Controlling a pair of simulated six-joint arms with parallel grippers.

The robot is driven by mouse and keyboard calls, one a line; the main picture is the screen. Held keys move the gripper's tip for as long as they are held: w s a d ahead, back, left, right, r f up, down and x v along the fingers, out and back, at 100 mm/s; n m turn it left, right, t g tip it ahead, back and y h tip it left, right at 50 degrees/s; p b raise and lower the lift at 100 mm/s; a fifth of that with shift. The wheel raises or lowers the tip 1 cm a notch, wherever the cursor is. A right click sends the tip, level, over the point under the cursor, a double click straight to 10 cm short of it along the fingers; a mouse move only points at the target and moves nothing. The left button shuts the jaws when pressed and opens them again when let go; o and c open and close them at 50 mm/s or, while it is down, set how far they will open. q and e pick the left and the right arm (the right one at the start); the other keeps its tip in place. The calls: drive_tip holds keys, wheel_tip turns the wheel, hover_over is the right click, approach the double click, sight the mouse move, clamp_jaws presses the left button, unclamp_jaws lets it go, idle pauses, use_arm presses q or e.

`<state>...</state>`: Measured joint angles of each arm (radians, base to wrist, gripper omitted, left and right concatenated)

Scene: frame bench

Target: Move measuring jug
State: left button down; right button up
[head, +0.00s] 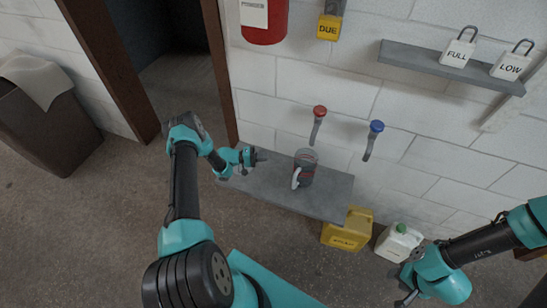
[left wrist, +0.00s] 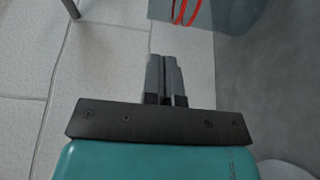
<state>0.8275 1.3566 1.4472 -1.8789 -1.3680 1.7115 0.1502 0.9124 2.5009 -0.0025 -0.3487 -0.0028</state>
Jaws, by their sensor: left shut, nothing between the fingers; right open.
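The measuring jug (head: 307,168) stands upright on a grey ledge (head: 325,200) against the wall. It is see-through and greyish with a pale handle on its left front side and reddish markings. My left gripper (head: 262,155) is shut and empty, to the left of the jug and apart from it in the head view. In the left wrist view the closed fingers (left wrist: 165,62) point towards the jug's side with red lines (left wrist: 186,10), which is cut off by the top edge. My right gripper (head: 403,290) is open and empty at the lower right, far from the jug.
A red-topped tap (head: 318,120) and a blue-topped tap (head: 373,140) stick out above the ledge. A yellow canister (head: 346,230) and a white canister (head: 398,242) stand on the floor. A shelf (head: 450,68) holds FULL and LOW tags. The ledge right of the jug is clear.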

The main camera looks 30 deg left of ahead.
use_arm(q)
drive_tip(key=shift+s+a, duration=0.25)
drive_tip(key=shift+a, duration=0.15)
drive_tip(key=c, duration=1.9)
unclamp_jaws()
